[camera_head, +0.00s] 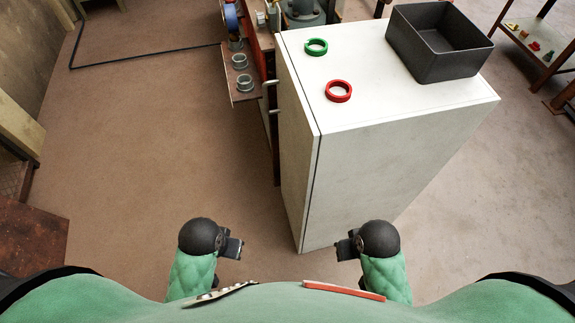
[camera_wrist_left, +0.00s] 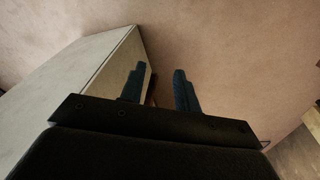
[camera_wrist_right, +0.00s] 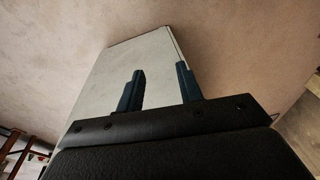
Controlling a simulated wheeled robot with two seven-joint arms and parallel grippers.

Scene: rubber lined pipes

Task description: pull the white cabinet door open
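The white cabinet (camera_head: 400,150) stands ahead of me, right of centre. Its door (camera_head: 297,150) is the panel on the left side, and it looks shut, with a thin dark seam along its edge. A pale handle (camera_head: 270,83) sticks out at the door's far edge. The cabinet also shows in the left wrist view (camera_wrist_left: 75,80) and the right wrist view (camera_wrist_right: 125,70). My left gripper (camera_head: 236,248) is open and empty, left of the cabinet's near edge. My right gripper (camera_head: 343,249) is open and empty, near the cabinet's base in the picture. Neither appears to touch it.
On the cabinet top lie a green ring (camera_head: 316,47), a red ring (camera_head: 339,91) and a dark bin (camera_head: 432,62). A rack (camera_head: 243,85) with grey rings stands behind the door's far edge. A table (camera_head: 535,45) is at the far right. The floor left of the cabinet is clear.

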